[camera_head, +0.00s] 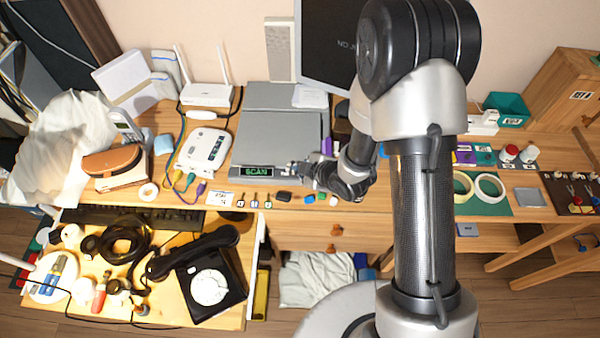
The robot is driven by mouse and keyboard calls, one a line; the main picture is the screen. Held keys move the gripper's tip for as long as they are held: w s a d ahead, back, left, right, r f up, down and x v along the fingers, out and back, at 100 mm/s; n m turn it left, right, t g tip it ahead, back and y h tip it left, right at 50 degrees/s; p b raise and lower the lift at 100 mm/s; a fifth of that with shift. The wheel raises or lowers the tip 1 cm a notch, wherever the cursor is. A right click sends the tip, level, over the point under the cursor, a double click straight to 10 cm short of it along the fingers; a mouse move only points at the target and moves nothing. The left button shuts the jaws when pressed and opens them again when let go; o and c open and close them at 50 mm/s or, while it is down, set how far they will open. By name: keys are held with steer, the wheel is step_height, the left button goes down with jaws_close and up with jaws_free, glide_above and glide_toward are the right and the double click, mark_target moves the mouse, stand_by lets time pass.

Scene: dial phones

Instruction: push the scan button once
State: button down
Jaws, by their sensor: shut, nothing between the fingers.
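A grey flatbed scanner (277,145) lies on the wooden desk, with a green lit display reading SCAN (257,171) on its front edge. My gripper (297,168) is shut and empty at the scanner's front edge, just right of the display. The scan button is not clearly visible; the gripper seems to cover that part of the front panel. I cannot tell whether the fingertips touch the panel.
Small items, including a black one (283,196), lie in front of the scanner. A white device (205,150) with cables stands to its left. A monitor (325,45) stands behind. A black dial phone (209,285) sits on a lower surface at left.

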stand_by(0.4)
steer(key=shift+r+p, duration=0.5)
steer(key=shift+r, duration=0.25)
step_height(320, 180, up, 5)
steer(key=p, duration=0.3)
stand_by(0.8)
